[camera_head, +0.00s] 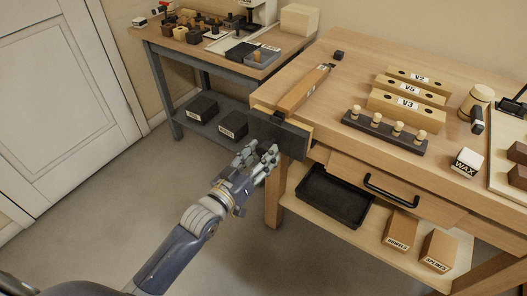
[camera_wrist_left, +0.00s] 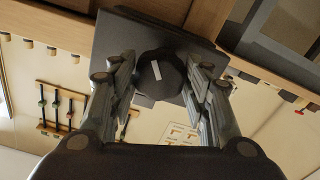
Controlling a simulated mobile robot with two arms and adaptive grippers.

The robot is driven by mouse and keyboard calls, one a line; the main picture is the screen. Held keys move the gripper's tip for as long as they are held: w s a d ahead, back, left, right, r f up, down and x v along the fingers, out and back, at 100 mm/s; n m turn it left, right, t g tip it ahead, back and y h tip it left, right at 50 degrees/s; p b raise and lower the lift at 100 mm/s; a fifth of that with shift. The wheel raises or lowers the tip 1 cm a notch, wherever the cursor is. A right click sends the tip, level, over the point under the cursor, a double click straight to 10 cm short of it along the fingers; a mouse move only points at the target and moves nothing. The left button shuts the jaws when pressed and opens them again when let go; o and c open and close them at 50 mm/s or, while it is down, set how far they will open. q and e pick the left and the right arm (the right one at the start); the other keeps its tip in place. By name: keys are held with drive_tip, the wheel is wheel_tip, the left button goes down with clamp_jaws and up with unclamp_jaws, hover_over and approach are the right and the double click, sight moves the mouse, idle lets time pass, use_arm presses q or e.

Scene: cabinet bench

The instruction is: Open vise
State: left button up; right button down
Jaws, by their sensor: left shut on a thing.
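The vise (camera_head: 278,132) is a dark plate with wooden parts at the left front corner of the wooden bench. In the left wrist view its dark jaw plate (camera_wrist_left: 112,45) carries a round black knob (camera_wrist_left: 161,75) with a white mark. My left gripper (camera_head: 262,156) is in front of the vise. In the left wrist view its two fingers (camera_wrist_left: 158,88) stand on either side of the knob and are shut on it. The gripper partly hides the vise front in the head view. My right gripper is not in view.
The bench top (camera_head: 365,75) holds wooden blocks marked V2, V5 and V3 (camera_head: 405,103), a dark peg rack (camera_head: 385,132) and a WAX block (camera_head: 466,162). A drawer (camera_head: 350,180) is below. A second table (camera_head: 190,45) stands behind left. The floor at left is clear.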

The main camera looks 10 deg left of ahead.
use_arm(q)
drive_tip(key=shift+n+p, duration=0.4)
drive_tip(key=shift+n, duration=0.4)
drive_tip(key=shift+s+f+n, duration=0.1)
drive_tip(key=shift+f+n, duration=0.05)
drive_tip(key=shift+n, duration=0.45)
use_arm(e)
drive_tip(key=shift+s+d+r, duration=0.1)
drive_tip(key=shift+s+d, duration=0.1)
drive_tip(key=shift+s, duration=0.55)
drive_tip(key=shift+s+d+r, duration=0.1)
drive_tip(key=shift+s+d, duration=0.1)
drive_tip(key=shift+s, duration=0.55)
use_arm(q)
drive_tip(key=shift+n+p, duration=0.6)
drive_tip(key=shift+n, duration=0.1)
drive_tip(key=n, duration=0.2)
drive_tip(key=shift+n, duration=0.3)
drive_tip(key=o, duration=0.9)
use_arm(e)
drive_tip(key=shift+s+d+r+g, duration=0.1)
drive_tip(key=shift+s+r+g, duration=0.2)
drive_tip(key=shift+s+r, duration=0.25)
use_arm(q)
drive_tip(key=shift+s+p, duration=0.1)
drive_tip(key=shift+p, duration=0.2)
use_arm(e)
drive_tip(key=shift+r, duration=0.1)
